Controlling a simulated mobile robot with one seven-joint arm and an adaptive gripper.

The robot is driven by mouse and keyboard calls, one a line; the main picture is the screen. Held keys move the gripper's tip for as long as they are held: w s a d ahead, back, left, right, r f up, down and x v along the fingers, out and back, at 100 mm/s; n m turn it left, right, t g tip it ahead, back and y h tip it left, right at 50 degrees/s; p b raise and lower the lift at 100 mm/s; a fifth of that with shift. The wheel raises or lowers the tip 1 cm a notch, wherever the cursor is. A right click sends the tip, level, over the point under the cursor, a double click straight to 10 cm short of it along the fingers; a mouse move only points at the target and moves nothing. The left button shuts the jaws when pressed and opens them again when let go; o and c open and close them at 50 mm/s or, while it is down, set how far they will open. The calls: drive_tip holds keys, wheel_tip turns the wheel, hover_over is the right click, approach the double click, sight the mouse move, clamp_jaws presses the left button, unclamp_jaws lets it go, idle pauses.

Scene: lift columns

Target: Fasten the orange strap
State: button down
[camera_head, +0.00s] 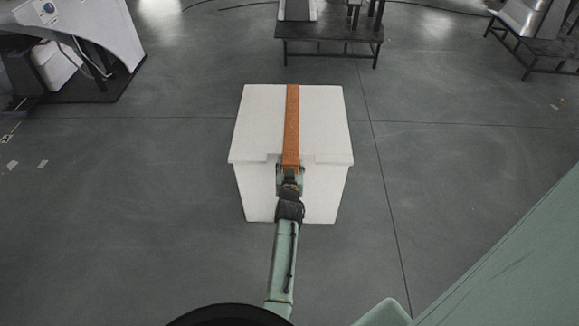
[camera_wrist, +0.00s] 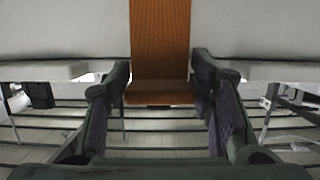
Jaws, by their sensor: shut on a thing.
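The orange strap (camera_head: 292,120) lies flat across the top of a white box (camera_head: 325,120), from its far edge to its near edge. In the wrist view the strap (camera_wrist: 160,38) comes down between two pale lid edges and ends in a flap. My gripper (camera_head: 290,172) is at the near lid edge of the box, at the strap's near end. In the wrist view my gripper (camera_wrist: 160,86) has a finger on each side of that end and is shut on it. My gripper and arm hide part of the box's front, so any fastener there is out of sight.
The box stands alone on a grey floor (camera_head: 150,220) with free room around it. A dark low table (camera_head: 330,30) stands beyond it. A white machine (camera_head: 90,35) is at the far left, and another bench (camera_head: 545,45) is at the far right.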

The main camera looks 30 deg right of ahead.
drive_tip(key=shift+w+d+r, duration=0.1)
drive_tip(key=shift+w+r, duration=0.05)
drive_tip(key=shift+r, duration=0.3)
drive_tip(key=shift+w+d+r, duration=0.1)
drive_tip(key=shift+w+r, duration=0.05)
drive_tip(key=shift+r, duration=0.3)
drive_tip(key=c, duration=1.1)
unclamp_jaws()
drive_tip(key=o, duration=0.4)
drive_tip(key=shift+s+a+f, duration=0.1)
drive_tip(key=shift+s+f, duration=0.05)
drive_tip(key=shift+f, duration=0.15)
drive_tip(key=v, duration=1.2)
